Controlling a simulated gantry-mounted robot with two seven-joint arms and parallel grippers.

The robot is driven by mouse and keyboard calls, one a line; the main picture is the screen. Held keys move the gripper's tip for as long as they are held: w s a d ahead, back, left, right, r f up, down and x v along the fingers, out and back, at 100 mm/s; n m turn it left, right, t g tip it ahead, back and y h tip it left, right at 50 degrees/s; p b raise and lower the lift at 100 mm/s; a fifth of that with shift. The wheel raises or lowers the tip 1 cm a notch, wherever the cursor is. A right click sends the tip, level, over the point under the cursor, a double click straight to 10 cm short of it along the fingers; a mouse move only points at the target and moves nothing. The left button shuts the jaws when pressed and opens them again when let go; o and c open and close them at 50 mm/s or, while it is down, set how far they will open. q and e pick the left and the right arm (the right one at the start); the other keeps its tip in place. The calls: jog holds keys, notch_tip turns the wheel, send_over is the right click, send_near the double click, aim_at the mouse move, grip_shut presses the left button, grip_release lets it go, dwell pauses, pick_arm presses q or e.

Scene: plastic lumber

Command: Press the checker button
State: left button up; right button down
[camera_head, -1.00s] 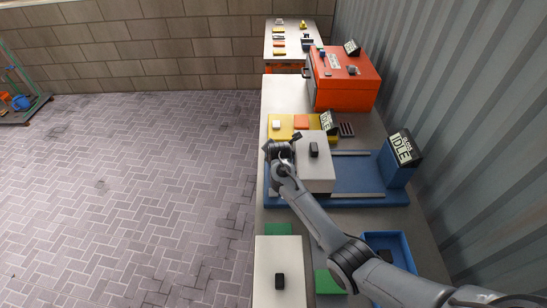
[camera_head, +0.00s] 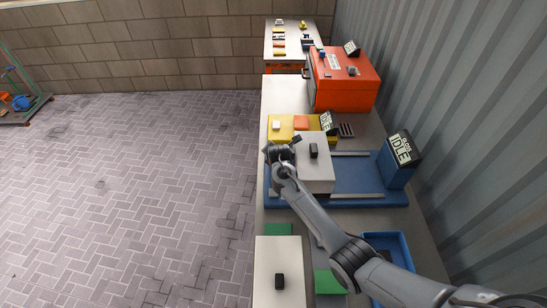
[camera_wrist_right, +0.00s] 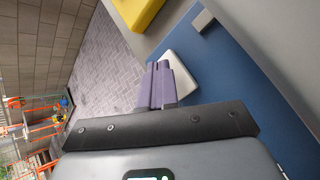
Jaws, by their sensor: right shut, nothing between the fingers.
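A blue machine (camera_head: 355,174) with a display reading IDLE stands on the bench. In the right wrist view its blue surface (camera_wrist_right: 235,80) carries a pale rounded button-like pad (camera_wrist_right: 184,74). My right gripper (camera_wrist_right: 158,68) is shut and empty, its purple fingers overlapping part of this pad. I cannot tell whether they touch it. In the head view my right gripper (camera_head: 279,153) is at the machine's left end and hides that spot. A white block with a black knob (camera_head: 314,170) sits on the machine beside it. My left gripper is not in view.
A yellow device (camera_head: 287,134) with a white pad, an orange pad and an IDLE display is just behind. A red-orange box (camera_head: 342,85) stands farther back. A blue tray (camera_head: 402,250) and a white panel (camera_head: 266,265) are nearer.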

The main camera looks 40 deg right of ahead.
jog(key=shift+f, duration=0.3)
dwell(0.6)
jog(key=shift+f, duration=0.25)
dwell(0.4)
jog(key=shift+r+p, duration=0.95)
jog(key=shift+p, duration=0.35)
jog(key=shift+r, duration=0.1)
jog(key=shift+r+p, duration=0.85)
jog(key=shift+p, duration=0.2)
notch_tip(320, 180, up, 3)
jog(key=p, duration=0.4)
jog(key=shift+r, duration=0.1)
